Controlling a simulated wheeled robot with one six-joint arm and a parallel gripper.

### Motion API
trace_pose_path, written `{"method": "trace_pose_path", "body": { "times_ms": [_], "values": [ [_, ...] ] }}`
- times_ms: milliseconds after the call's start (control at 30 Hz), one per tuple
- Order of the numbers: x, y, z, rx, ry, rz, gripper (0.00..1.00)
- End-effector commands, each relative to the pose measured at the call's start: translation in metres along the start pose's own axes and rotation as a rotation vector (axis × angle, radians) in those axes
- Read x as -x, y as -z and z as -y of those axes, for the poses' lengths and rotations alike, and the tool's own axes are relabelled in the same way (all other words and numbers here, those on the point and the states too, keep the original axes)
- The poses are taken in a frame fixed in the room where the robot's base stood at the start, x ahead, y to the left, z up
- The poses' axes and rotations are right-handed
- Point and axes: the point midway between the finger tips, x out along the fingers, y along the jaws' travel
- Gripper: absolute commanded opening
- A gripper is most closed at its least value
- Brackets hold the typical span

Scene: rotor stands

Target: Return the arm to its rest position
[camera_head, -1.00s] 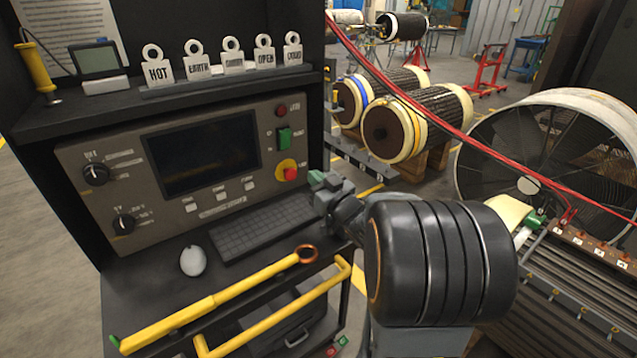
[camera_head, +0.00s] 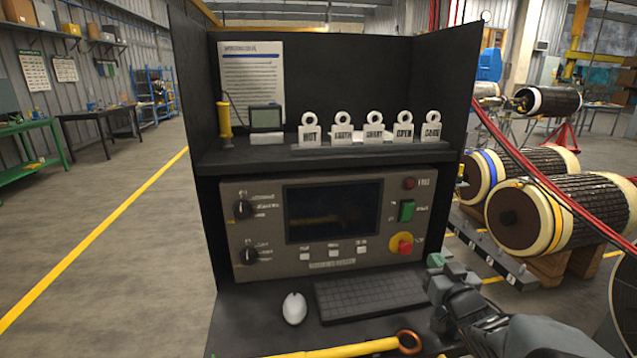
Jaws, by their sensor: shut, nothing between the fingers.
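My gripper (camera_head: 437,277) is at the lower right of the head view, in front of the right end of the console desk. Its fingers look closed, with nothing seen between them. My arm (camera_head: 500,325) runs from it toward the lower right edge, and most of the arm is out of the frame. The gripper is to the right of the keyboard (camera_head: 371,294) and below the red and yellow stop button (camera_head: 403,245). I cannot tell how far it stands from the panel.
The console panel (camera_head: 270,268) has a dark screen, knobs and buttons. A shelf above holds several labelled tags (camera_head: 374,133). A white mouse (camera_head: 294,308) and a yellow pole (camera_head: 340,350) with a copper ring lie in front.

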Motion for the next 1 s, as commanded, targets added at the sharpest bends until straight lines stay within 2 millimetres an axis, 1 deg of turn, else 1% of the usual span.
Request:
{"method": "trace_pose_path", "body": {
  "times_ms": [33, 167, 267, 367, 433, 600, 700, 800, 900, 1000],
  "values": [
    [-0.002, 0.014, 0.004, 0.012, -0.03, 0.043, 0.0],
    [0.004, 0.028, 0.012, 0.036, -0.142, 0.237, 0.0],
    [0.018, 0.034, 0.025, 0.035, -0.203, 0.419, 0.0],
    [0.042, 0.037, 0.043, 0.021, -0.227, 0.609, 0.0],
    [0.061, 0.039, 0.059, 0.01, -0.22, 0.74, 0.0],
    [0.109, 0.045, 0.098, -0.019, -0.15, 1.014, 0.0],
    [0.134, 0.049, 0.117, -0.027, -0.096, 1.134, 0.0],
    [0.152, 0.053, 0.13, -0.032, -0.051, 1.219, 0.0],
    [0.164, 0.055, 0.138, -0.036, -0.022, 1.272, 0.0],
    [0.169, 0.055, 0.141, -0.035, -0.007, 1.296, 0.0]
  ]
}}
